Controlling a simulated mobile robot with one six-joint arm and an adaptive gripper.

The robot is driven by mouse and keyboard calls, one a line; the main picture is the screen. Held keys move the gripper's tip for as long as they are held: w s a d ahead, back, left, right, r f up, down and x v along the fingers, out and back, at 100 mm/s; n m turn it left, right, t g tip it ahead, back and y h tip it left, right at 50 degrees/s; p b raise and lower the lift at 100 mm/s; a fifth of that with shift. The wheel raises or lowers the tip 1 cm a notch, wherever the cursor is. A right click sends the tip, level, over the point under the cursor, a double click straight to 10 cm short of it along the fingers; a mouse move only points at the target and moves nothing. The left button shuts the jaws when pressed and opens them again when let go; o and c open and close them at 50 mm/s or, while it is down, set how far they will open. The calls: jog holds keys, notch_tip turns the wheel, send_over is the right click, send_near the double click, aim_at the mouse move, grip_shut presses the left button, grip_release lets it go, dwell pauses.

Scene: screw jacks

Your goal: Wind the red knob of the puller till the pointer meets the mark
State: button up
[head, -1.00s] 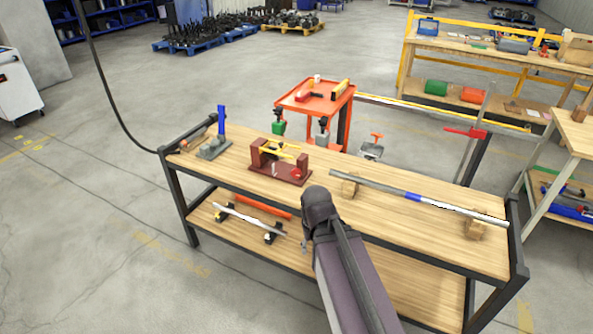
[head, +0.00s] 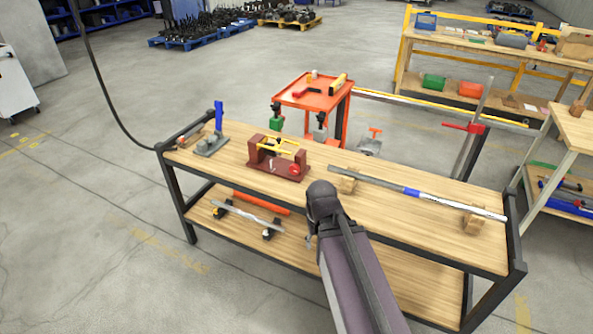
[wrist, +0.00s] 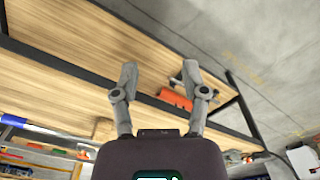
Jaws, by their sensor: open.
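The puller (head: 277,160) stands on the wooden bench top, left of centre in the head view. It is a dark red frame with yellow parts on top. Its red knob (head: 295,170) is at the right front end of the frame. The pointer and the mark are too small to make out. My gripper (wrist: 162,82) is open and empty in the wrist view, with its two grey fingers spread apart. In the head view my arm reaches in from the bottom to the bench's front edge, right of the puller, and the fingers are mostly hidden there.
A grey fixture with a blue upright (head: 213,137) stands left of the puller. A long bar (head: 400,188) rests on wooden blocks to the right. The lower shelf (head: 390,284) holds a rod on black supports. An orange cart (head: 312,92) stands behind the bench.

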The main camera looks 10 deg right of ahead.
jog(key=shift+d, duration=0.2)
jog(key=o, duration=0.5)
jog(key=shift+d, duration=0.1)
jog(key=shift+c, duration=0.2)
jog(key=shift+o, duration=0.6)
jog(key=shift+w+d+f, duration=0.1)
jog(key=shift+w+f, duration=0.05)
jog(key=shift+f, duration=0.05)
jog(key=w+d+f+n+t+h+b, duration=0.2)
jog(key=w+f+n+h+b, duration=0.25)
jog(key=w+b, duration=0.35)
jog(key=w+d+f+n+t+h+b, duration=0.1)
jog(key=w+f+n+t+h+b, duration=0.25)
jog(key=w+n+b, duration=0.4)
jog(key=w+a+n+t+h+b, duration=0.1)
jog(key=w+a+n+t+b, duration=0.3)
jog(key=w, duration=0.5)
jog(key=w+a+n+t+h+b, duration=0.1)
jog(key=w+a+n+t+b, duration=0.4)
jog(key=n, duration=0.6)
jog(key=w+a+b, duration=0.2)
jog(key=w+b, duration=0.1)
jog(key=w, duration=0.1)
jog(key=shift+f+n+h, duration=0.3)
jog(key=shift+h, duration=0.1)
